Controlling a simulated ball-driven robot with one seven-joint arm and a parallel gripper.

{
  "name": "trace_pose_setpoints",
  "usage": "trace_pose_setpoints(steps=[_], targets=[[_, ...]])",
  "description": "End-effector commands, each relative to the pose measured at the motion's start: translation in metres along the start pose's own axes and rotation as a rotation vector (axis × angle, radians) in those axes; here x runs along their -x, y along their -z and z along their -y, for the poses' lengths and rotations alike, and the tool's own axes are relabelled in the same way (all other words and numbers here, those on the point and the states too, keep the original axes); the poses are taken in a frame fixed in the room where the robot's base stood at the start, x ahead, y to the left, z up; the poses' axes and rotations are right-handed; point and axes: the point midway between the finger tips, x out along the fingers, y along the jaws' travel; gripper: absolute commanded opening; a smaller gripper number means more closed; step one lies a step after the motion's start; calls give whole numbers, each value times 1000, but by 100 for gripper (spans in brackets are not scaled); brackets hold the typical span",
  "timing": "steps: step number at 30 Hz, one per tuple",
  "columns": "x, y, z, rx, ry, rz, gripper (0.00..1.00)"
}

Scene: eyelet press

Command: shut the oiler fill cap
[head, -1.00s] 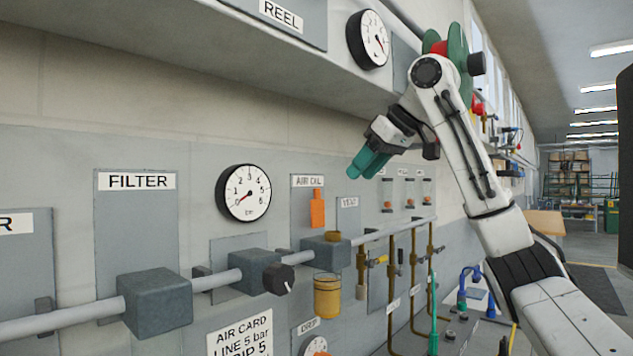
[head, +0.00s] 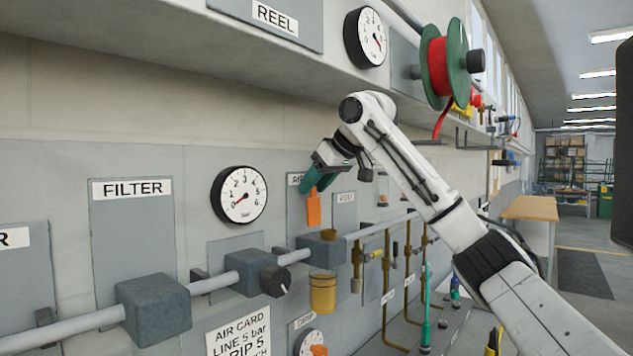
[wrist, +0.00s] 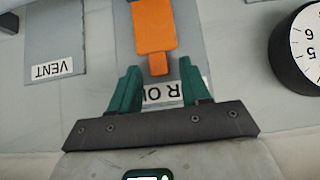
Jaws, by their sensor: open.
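The oiler is a grey block (head: 320,252) on the pipe with a yellow bowl (head: 322,292) under it. A small brass ring (head: 328,234) sits on its top. Above it, an orange flap (head: 313,210) stands upright before the AIR OIL panel; it looks like the fill cap raised, though its hinge cannot be made out. My gripper (head: 309,187) is at the flap's upper end. In the wrist view, the green fingers of my gripper (wrist: 159,72) are apart, with the narrow tab of the orange flap (wrist: 155,28) between their tips. Contact cannot be told.
A black-rimmed gauge (head: 239,194) is left of the gripper, and also at the wrist view's right edge (wrist: 302,50). A shelf (head: 180,62) overhangs above. Brass pipes (head: 389,290) stand to the right.

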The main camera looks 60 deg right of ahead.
Motion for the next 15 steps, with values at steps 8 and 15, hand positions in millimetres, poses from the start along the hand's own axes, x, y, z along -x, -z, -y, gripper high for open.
trace_pose_setpoints(steps=[8,15], targets=[[0,0,0,0,0,0,35],[0,0,0,0,0,0,12]])
